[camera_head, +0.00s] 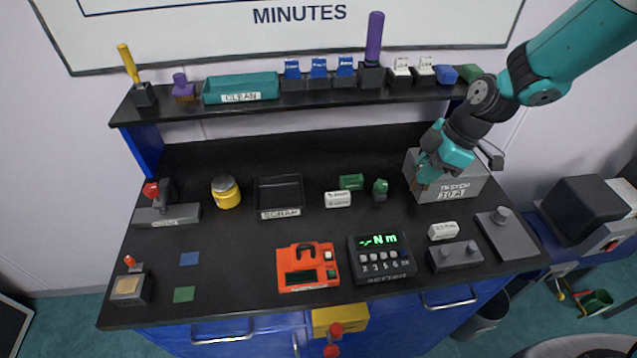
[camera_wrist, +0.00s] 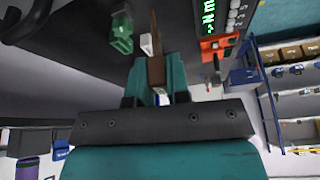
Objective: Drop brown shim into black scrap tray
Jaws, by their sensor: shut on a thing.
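My gripper (camera_head: 427,172) is shut on the brown shim (camera_head: 421,187), which points downward beside the left end of a grey labelled box. In the wrist view the brown shim (camera_wrist: 156,70) sticks out from between the teal fingertips (camera_wrist: 158,88). The black scrap tray (camera_head: 281,192) lies on the bench left of centre, with a white SCRAP label on its front. It looks empty, and my gripper is well to its right. I cannot tell if the shim touches the grey box.
The grey box (camera_head: 465,187) stands at the back right. Green blocks (camera_head: 351,181) and a white labelled block (camera_head: 338,199) lie between tray and gripper. A yellow jar (camera_head: 226,191) stands left of the tray. An orange device (camera_head: 307,267) and black meter (camera_head: 381,258) are in front. A shelf (camera_head: 200,106) runs behind.

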